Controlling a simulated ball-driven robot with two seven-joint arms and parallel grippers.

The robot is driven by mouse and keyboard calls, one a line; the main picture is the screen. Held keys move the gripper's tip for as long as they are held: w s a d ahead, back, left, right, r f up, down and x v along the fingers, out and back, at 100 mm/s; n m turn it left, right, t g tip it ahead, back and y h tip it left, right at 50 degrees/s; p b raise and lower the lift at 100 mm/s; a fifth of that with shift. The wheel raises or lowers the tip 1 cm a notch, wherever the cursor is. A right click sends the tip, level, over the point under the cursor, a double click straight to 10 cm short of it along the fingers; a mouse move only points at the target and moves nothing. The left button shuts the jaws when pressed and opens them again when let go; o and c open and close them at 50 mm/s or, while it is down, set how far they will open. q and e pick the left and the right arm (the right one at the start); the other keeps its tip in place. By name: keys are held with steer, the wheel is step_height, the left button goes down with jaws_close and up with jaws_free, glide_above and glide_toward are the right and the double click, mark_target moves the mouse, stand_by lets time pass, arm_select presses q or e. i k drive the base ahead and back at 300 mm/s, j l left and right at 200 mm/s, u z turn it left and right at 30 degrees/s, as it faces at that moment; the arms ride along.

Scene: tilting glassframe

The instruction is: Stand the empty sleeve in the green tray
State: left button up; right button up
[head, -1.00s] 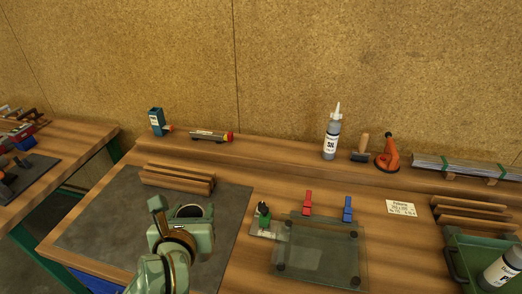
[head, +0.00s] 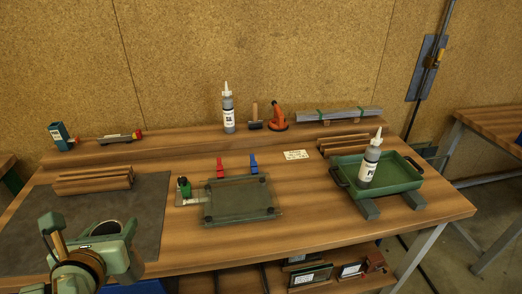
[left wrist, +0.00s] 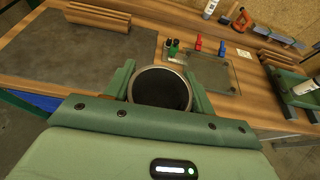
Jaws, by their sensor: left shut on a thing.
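The empty sleeve (left wrist: 160,88) is a dark round tube with a pale rim, its open end facing the left wrist camera. My left gripper (head: 106,236) is shut on it, one green finger on each side, above the front part of the dark mat. In the head view the sleeve's mouth (head: 105,228) shows between the fingers; its lower part is hidden. The green tray (head: 402,174) sits at the right end of the bench on dark grey bars, far from the gripper. A white-labelled bottle (head: 369,164) stands in its left part. My right gripper is not in view.
A glass plate (head: 238,200) on a dark frame, with red (head: 219,167) and blue (head: 254,164) clamps behind it, lies between mat (head: 145,205) and tray. Wood strips (head: 93,180) lie on the mat. Another bottle (head: 228,112) stands on the back ledge. Bare bench shows in front of the plate.

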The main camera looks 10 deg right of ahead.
mark_target(390, 174)
steer(key=l+z, duration=0.1)
steer(key=z, duration=0.3)
steer(key=i+l+z, duration=0.1)
steer(key=z, duration=0.3)
steer(key=l+z, duration=0.1)
steer(key=z, duration=0.35)
steer(key=i+z, duration=0.1)
steer(key=z, duration=0.3)
steer(key=i+l, duration=0.2)
steer(key=i, duration=0.25)
steer(key=i+l, duration=0.25)
steer(key=i, duration=0.15)
steer(key=i+l, duration=0.2)
steer(key=i, duration=0.25)
